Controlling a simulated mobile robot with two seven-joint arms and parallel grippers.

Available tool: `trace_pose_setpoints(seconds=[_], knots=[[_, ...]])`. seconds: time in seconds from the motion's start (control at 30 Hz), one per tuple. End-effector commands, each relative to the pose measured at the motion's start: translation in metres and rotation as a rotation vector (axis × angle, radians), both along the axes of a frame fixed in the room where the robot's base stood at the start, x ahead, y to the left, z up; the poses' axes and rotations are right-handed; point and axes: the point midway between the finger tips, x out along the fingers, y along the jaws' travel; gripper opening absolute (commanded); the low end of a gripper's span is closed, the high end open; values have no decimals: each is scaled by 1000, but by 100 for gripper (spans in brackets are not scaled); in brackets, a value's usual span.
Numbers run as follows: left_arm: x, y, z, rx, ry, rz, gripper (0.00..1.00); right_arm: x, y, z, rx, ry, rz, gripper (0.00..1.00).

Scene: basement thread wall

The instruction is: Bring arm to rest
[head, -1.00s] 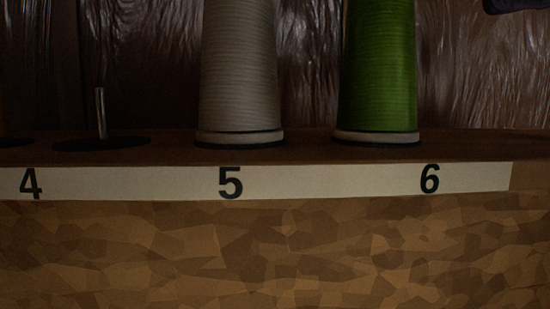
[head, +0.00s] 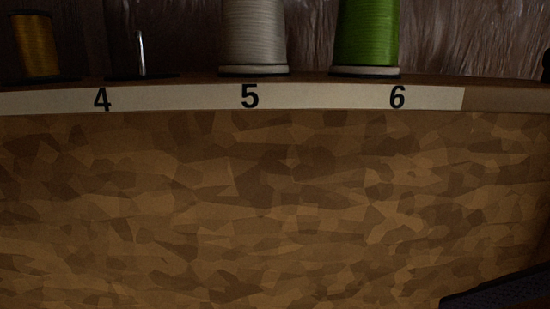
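No gripper finger shows clearly in the head view. A dark, flat-edged part cuts into the bottom right corner, and a small dark piece shows at the right edge; I cannot tell which part of my arm they are, if mine. The shelf (head: 290,200) of wood-patterned board carries a white label strip (head: 320,98) with the numbers 4, 5 and 6. A grey-white thread spool (head: 252,35) stands upright above number 5. A green thread spool (head: 367,35) stands upright above number 6. Both tops are cut off by the frame.
A gold-yellow spool (head: 40,45) stands at the far left. A bare metal peg (head: 141,55) stands on a dark round base between it and the grey-white spool. Dark, glossy wrinkled material (head: 315,30) hangs behind. The board's front is clear.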

Motion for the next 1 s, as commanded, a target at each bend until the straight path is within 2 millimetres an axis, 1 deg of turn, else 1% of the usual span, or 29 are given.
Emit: trace_pose_setpoints(seconds=[0.03, 0.1, 0.2, 0.3, 0.43, 0.47, 0.5, 0.6, 0.7, 0.83, 0.9, 1.0], knots=[[0, 0, 0, 1, 0, -1, 50, -14, 2, -26, -45, 55, -60, 97], [0, 1, 0, 3, 1, -2, 50, -31, -2, -54, -126, 115, -163, 97], [0, 1, 0, 5, 0, -3, 50, -56, -12, -82, -229, 181, -305, 97], [0, 1, 0, 5, 0, -3, 50, -81, -24, -99, -320, 234, -439, 97], [0, 1, 0, 6, 1, -3, 50, -114, -43, -109, -434, 294, -611, 97], [-1, 1, 12, 6, 2, -3, 50, -117, -46, -96, -450, 295, -635, 97], [-2, 2, 34, 6, 8, -3, 50, -113, -47, -71, -447, 287, -628, 97], [-1, 1, 67, 5, 3, -3, 50, -113, -47, -40, -449, 285, -625, 97], [0, 1, 96, 1, -1, -2, 50, -113, -47, -13, -449, 284, -623, 97], [0, -1, 121, -3, -2, 1, 50, -112, -47, 12, -450, 284, -622, 97], [0, -1, 127, -4, -1, 3, 50, -112, -47, 18, -450, 284, -621, 97], [0, -2, 129, -7, -1, 4, 50, -112, -47, 20, -450, 284, -621, 97]])
